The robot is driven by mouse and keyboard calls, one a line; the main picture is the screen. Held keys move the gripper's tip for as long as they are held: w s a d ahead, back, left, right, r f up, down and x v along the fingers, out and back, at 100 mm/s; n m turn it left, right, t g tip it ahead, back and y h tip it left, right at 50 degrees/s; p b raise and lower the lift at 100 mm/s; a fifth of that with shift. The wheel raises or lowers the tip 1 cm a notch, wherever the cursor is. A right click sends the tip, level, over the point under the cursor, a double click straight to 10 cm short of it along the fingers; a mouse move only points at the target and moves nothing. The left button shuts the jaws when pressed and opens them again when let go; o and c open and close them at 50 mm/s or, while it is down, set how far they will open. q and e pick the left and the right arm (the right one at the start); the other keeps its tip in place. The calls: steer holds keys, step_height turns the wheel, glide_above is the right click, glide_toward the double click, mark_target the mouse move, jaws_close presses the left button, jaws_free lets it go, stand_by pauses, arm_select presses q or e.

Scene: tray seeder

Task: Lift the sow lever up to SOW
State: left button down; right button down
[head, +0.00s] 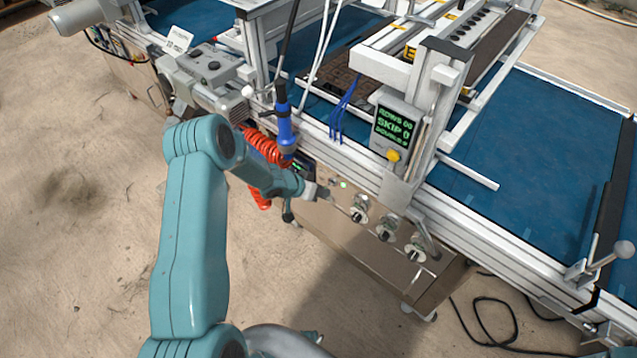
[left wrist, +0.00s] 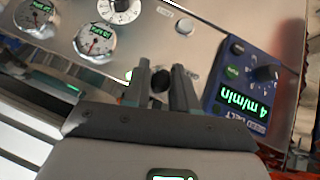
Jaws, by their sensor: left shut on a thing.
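My left gripper (head: 322,192) is at the upper left of the steel control panel (head: 325,218) on the machine's front. In the left wrist view its two fingers (left wrist: 163,85) close around a small dark knob, the sow lever (left wrist: 160,80), in front of the panel. The lever's stem and the label beside it are mostly hidden by the fingers, so I cannot read the lever's position. In the head view the gripper and wrist hide the lever. My right gripper is in neither view.
Several gauges and dials (head: 387,231) sit right of the gripper. A blue belt-speed box (left wrist: 250,88) reading 4 m/min is close beside the fingers. A red coiled hose (head: 265,147) and a blue hanging tool (head: 285,130) are near my forearm.

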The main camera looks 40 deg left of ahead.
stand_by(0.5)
arm_select(q)
steer(key=c, duration=0.9)
jaws_free()
steer(key=shift+c, duration=0.2)
steer(key=shift+r, duration=0.1)
steer(key=p+v, duration=0.3)
steer(key=v, duration=1.3)
steer(key=shift+r+p, duration=0.25)
steer(key=shift+p, duration=0.05)
steer(key=shift+w+d, duration=0.1)
steer(key=shift+w, duration=0.05)
